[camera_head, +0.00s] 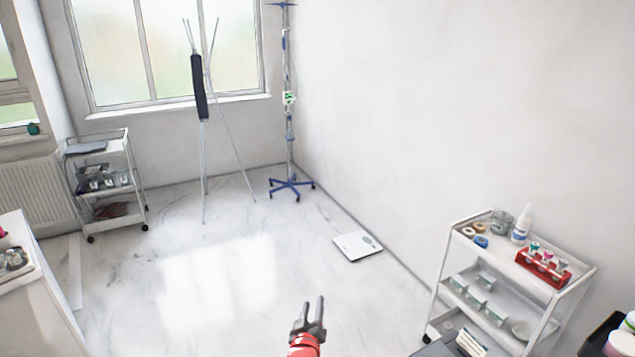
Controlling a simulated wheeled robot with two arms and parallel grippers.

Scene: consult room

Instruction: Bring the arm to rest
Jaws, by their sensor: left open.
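My left gripper (314,312) shows at the bottom middle of the head view, with a red wrist below it. Its two dark fingers point up and away over the pale floor. They are apart, with nothing between them. It touches nothing that I can see. My right gripper is not in view.
A white trolley (449,272) with a red tube rack (543,268) and a bottle (521,224) stands at the right. A scale (357,245) lies on the floor. An IV stand (289,150) and another trolley (129,190) stand farther back. The middle floor is clear.

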